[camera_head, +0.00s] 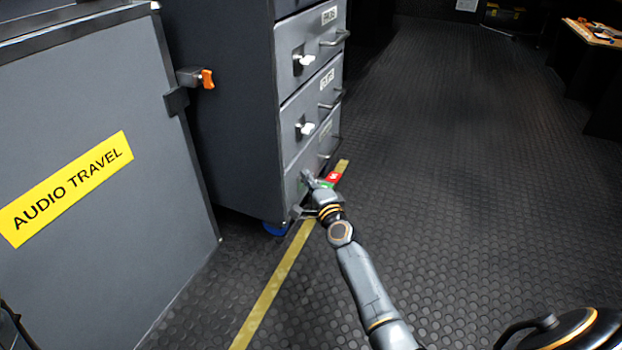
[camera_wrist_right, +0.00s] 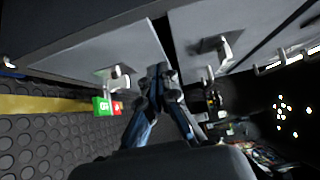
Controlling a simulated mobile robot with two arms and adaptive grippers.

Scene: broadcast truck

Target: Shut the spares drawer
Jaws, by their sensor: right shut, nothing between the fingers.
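A grey drawer cabinet (camera_head: 225,110) has three drawers stacked on its front. The top drawer (camera_head: 290,35) and middle drawer (camera_head: 291,112) look nearly flush. The labels are too blurred to read, so I cannot tell which is the spares one. The bottom drawer (camera_head: 291,180) is partly hidden by my right gripper (camera_head: 308,182). My right gripper is shut and empty at that drawer's front. In the right wrist view its fingertips (camera_wrist_right: 161,73) are at a dark gap beside a drawer front (camera_wrist_right: 85,55); I cannot tell whether they touch it. My left gripper is out of view.
Yellow tape (camera_head: 272,290) runs along the floor by the cabinet. A red and green tag (camera_head: 332,178) shows by the gripper. The floor at right is clear.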

